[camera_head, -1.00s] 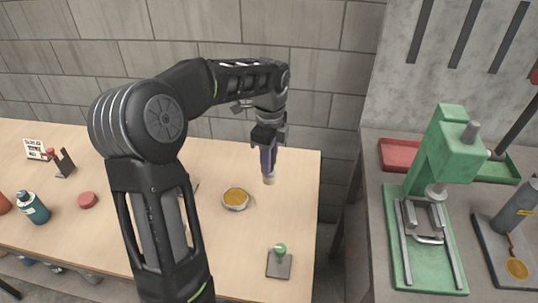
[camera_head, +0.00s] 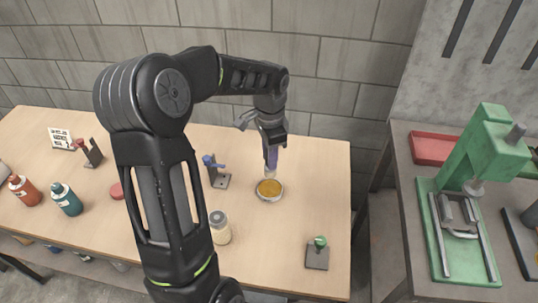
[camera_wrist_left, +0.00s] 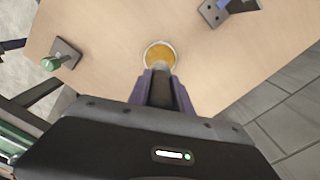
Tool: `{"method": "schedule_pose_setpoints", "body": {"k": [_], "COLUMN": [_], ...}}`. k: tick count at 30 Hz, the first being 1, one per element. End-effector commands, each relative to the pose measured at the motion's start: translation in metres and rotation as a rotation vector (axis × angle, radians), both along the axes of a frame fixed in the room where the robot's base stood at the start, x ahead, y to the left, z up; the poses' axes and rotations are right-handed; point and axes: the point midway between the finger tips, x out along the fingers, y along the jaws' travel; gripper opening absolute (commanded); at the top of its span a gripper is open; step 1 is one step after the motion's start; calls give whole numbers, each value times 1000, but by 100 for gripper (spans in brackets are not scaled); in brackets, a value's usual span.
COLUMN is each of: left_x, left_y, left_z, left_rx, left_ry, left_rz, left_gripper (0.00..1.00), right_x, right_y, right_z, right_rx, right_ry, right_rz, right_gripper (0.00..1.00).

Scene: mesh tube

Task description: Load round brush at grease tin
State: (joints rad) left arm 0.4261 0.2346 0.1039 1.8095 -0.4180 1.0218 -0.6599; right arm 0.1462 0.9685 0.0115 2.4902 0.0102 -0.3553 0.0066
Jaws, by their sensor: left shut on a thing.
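The grease tin (camera_head: 269,190) is a low round tin of amber grease on the wooden table; it also shows in the left wrist view (camera_wrist_left: 160,54). My left gripper (camera_head: 270,140) is shut on the round brush (camera_head: 271,160), which hangs nearly upright with its tip down. The brush tip is over the tin in the head view; I cannot tell whether it touches the grease. In the left wrist view the gripper (camera_wrist_left: 161,88) points towards the tin and the brush tip is hard to make out. My right gripper is not in view.
A stand with a green knob (camera_head: 317,254) is at the table's front right, and one with a blue part (camera_head: 215,171) is left of the tin. A pale jar (camera_head: 219,228) and bottles (camera_head: 66,199) stand further left. A green press (camera_head: 470,190) is on the right bench.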

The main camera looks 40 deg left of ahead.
Motion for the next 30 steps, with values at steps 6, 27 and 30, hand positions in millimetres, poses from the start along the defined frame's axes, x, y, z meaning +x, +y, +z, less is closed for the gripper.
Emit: {"method": "schedule_pose_setpoints", "body": {"k": [6, 27, 30], "left_x": [0, 0, 0], "left_y": [0, 0, 0], "left_z": [0, -55, -59], "left_rx": [1, 1, 1], "left_ry": [-1, 1, 1], "left_rz": [-2, -3, -3], "left_gripper": [0, 0, 0], "right_x": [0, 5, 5], "right_y": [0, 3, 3], "right_z": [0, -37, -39], "right_rx": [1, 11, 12], "right_ry": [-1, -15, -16], "right_rz": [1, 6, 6], "right_gripper": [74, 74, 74]}}
